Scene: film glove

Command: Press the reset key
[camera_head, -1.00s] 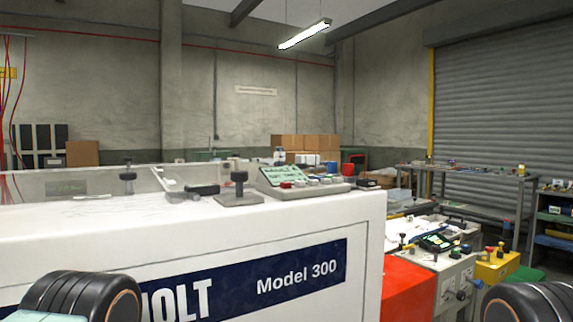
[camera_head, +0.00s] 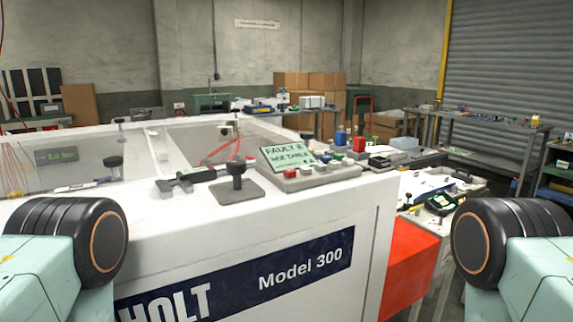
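A small grey control panel (camera_head: 312,181) sits on top of the white machine (camera_head: 230,240) marked "Model 300". Its tilted green display (camera_head: 287,157) reads "FAULT 6" and "SEE TABLE". No key label is legible, so I cannot tell which is reset. My left and right arms show at the lower corners, apart from the panel. Both grippers are out of view.
A black-knobbed lever on a plate (camera_head: 237,185) stands left of the panel, beside a dark handle (camera_head: 190,178). The machine's top has an open recess behind. A cluttered bench (camera_head: 440,196) and a red box (camera_head: 410,265) are to the right. Shelving lines the far wall.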

